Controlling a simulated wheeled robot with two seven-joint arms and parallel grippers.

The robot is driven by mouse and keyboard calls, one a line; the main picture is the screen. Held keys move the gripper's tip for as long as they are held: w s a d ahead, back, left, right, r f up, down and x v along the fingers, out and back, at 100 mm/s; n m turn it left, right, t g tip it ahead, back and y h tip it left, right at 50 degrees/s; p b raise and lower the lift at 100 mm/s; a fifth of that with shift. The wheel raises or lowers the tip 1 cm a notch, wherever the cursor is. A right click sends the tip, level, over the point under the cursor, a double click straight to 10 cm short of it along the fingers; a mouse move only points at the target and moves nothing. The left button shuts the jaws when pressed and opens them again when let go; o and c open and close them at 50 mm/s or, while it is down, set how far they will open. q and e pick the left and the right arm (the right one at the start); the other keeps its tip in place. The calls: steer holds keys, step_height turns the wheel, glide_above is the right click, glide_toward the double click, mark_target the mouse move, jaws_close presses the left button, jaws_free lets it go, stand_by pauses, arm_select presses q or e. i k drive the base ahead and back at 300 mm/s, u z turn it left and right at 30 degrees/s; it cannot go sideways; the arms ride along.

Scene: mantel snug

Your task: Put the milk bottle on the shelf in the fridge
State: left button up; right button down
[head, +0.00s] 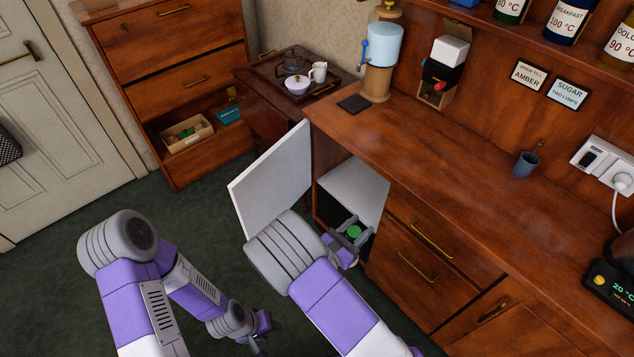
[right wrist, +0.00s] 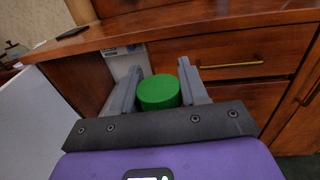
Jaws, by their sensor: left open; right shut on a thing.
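The milk bottle shows as a green cap (head: 354,231) between the fingers of my right gripper (head: 347,229), in front of the fridge opening; its body is hidden. In the right wrist view the green cap (right wrist: 159,92) sits between the two grey fingers of the right gripper (right wrist: 158,84). The fridge is built into the wooden counter, with its white door (head: 275,180) swung open to the left. A white surface (head: 355,187) shows inside the opening, above a dark lower part; the shelf is not clearly visible. My left gripper (head: 260,332) is low over the carpet, open and empty.
The open fridge door stands just left of my right gripper. Drawers (head: 425,250) with brass handles are to its right. The wooden counter (head: 430,140) runs above, with a grey cup (head: 526,164) on it. Green carpet (head: 50,290) is clear at the left.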

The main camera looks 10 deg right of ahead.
mark_target(366, 196)
steer(key=u, duration=2.2)
steer(key=k, duration=0.95)
steer(key=z, duration=1.6)
steer(key=i, duration=1.5)
steer(key=z, duration=0.05)
